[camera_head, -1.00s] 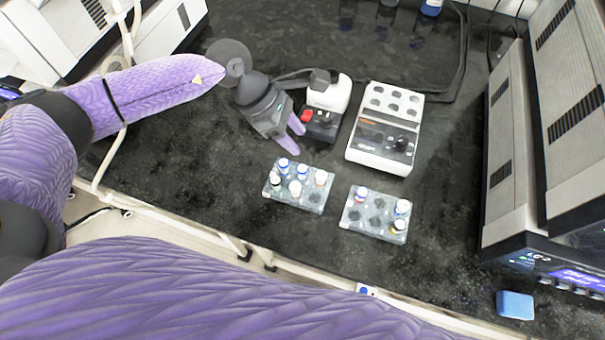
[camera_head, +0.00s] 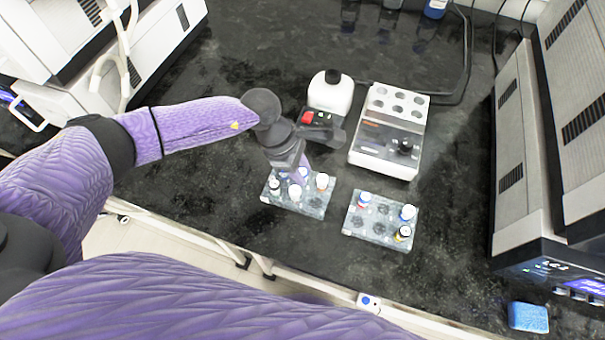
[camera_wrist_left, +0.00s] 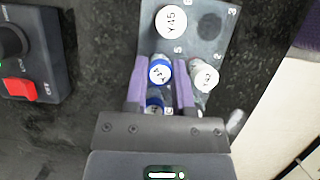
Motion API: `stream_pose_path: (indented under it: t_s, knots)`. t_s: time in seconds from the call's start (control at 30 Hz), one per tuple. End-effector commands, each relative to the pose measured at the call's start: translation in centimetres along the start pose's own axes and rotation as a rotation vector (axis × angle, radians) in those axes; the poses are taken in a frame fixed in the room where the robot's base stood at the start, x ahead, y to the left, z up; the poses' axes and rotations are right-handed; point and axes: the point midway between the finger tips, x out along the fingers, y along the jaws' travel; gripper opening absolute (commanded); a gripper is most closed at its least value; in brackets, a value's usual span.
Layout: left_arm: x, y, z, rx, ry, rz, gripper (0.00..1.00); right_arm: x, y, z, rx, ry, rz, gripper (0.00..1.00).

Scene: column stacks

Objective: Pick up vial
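The left rack (camera_head: 314,208) holds several vials, among them a white-capped vial (camera_head: 295,191) and another white-capped vial (camera_head: 322,181). My left gripper (camera_head: 299,178) points down over this rack and hides part of it. In the left wrist view its two purple fingers (camera_wrist_left: 161,78) stand apart, one on each side of a blue-capped vial (camera_wrist_left: 160,70). A second blue cap (camera_wrist_left: 154,103) shows closer to the palm, partly hidden. White-capped vials marked Y15 (camera_wrist_left: 171,22) and Y42 (camera_wrist_left: 205,75) stand close by. My right gripper is out of view.
A second rack (camera_head: 378,225) with a few vials stands to the right. Behind are a grey-white block device (camera_head: 385,140), a white bottle (camera_head: 331,92) and a red-switched device (camera_head: 307,118). A large instrument (camera_head: 525,150) and blue sponge (camera_head: 528,317) are at right.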

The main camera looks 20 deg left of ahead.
Motion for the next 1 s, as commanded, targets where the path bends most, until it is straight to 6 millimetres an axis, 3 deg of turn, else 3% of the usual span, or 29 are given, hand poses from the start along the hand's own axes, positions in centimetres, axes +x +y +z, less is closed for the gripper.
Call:
stream_pose_path:
  t_s: [0.03,0.1,0.43,0.8,1.0]
  knots:
    - [0.0,0.0,0.0,0.000,0.000,0.000,0.13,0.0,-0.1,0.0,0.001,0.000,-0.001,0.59]
    - [0.0,0.0,0.0,0.000,0.000,0.000,0.00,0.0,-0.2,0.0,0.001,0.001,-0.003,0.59]
    - [-0.3,0.0,0.1,0.000,-0.001,0.001,0.00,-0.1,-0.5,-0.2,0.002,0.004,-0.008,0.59]
    - [-8.3,0.0,3.4,0.002,-0.001,0.003,0.00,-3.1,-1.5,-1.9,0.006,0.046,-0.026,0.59]
    - [-9.4,0.0,3.9,0.000,0.000,0.001,0.00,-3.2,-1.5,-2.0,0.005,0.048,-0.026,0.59]
